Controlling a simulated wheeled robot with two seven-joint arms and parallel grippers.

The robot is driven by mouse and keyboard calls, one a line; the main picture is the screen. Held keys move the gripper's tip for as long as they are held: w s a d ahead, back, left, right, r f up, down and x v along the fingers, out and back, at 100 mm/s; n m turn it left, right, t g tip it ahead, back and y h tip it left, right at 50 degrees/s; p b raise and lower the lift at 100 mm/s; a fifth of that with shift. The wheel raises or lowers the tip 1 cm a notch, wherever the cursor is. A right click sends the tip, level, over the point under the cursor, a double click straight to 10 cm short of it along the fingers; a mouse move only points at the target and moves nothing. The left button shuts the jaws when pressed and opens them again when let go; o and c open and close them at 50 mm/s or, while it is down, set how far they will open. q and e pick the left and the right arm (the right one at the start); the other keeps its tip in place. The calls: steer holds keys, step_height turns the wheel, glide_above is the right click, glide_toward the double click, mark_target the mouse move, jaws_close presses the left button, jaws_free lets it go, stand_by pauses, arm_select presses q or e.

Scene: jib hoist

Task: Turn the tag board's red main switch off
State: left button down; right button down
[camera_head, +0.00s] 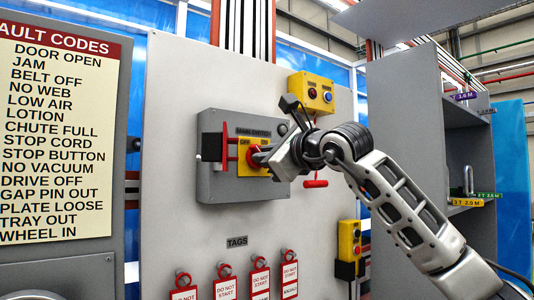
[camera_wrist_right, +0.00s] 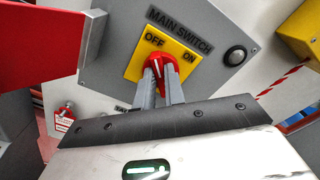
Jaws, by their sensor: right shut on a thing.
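The red main switch knob (camera_head: 253,158) sits on a yellow OFF/ON plate (camera_head: 246,170) on a grey switch box (camera_head: 222,187) on the tag board (camera_head: 180,130). In the right wrist view the red knob (camera_wrist_right: 162,68) shows below the OFF and ON words of the yellow plate (camera_wrist_right: 142,62). Its white mark points up and slightly left, on the OFF side. My right gripper (camera_head: 264,158) is shut on the knob, and its two fingers (camera_wrist_right: 161,88) sit against the knob's sides in the wrist view. The fingers partly hide the knob. My left gripper is not in view.
A red hasp-like bar (camera_head: 229,153) stands left of the plate. A yellow two-button box (camera_head: 312,93) is above right. Red DO NOT START tags (camera_head: 260,280) hang below. A fault codes sign (camera_head: 55,130) is at left and a grey shelf unit (camera_head: 400,95) at right.

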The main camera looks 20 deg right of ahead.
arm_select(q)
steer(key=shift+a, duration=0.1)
arm_select(e)
steer(key=n, duration=0.9)
steer(key=shift+a+f, duration=0.15)
steer(key=shift+f, duration=0.05)
arm_select(q)
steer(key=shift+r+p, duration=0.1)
steer(key=shift+p, duration=0.2)
arm_select(e)
steer(key=shift+n, duration=0.3)
steer(key=c, duration=1.5)
jaws_free()
steer(key=shift+s, duration=0.1)
